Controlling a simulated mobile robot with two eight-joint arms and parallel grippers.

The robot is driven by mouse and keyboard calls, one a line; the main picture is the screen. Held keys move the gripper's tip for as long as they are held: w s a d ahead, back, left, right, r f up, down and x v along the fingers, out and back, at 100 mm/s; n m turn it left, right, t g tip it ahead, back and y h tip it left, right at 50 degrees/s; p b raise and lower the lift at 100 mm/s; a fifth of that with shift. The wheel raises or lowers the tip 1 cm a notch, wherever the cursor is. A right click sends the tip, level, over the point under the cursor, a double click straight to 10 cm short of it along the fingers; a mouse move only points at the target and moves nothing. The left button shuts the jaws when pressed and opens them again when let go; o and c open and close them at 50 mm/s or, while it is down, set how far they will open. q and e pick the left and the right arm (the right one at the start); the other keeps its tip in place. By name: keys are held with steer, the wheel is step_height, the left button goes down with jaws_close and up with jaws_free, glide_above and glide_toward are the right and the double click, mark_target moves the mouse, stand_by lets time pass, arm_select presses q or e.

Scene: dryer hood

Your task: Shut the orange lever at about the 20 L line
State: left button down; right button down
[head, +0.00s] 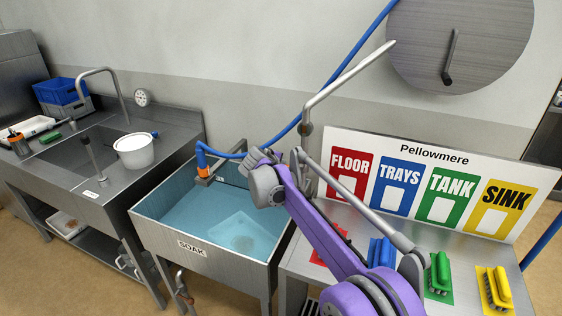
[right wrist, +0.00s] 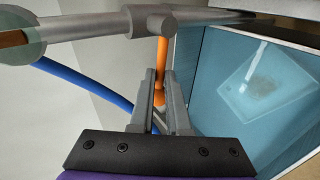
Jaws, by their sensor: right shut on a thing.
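The orange lever (right wrist: 162,58) hangs from a grey valve on a pipe (right wrist: 85,38) in the right wrist view. My right gripper (right wrist: 161,82) is shut on the lever, its two grey fingers on either side of it. In the head view my purple right arm reaches over the SOAK sink (head: 193,250) and hides the lever. The sink holds blue water (head: 198,207), also seen in the right wrist view (right wrist: 215,95). I cannot make out a 20 L line. My left gripper is not in view.
A blue hose (head: 345,62) with an orange end (head: 202,158) hangs over the sink's back edge. A steel counter with a white pot (head: 135,152) stands left. A Pellowmere board (head: 425,150) and several brushes, one green (head: 440,272), are on the right.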

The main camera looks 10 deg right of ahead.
steer(key=shift+f+n, duration=0.2)
steer(key=shift+n, duration=0.1)
steer(key=shift+f, duration=0.1)
stand_by(0.3)
steer(key=c, duration=0.9)
jaws_free()
steer(key=shift+a, duration=0.1)
steer(key=v, duration=1)
steer(key=shift+s+a+r, duration=0.15)
steer(key=shift+a+r, duration=0.15)
steer(key=shift+a, duration=0.05)
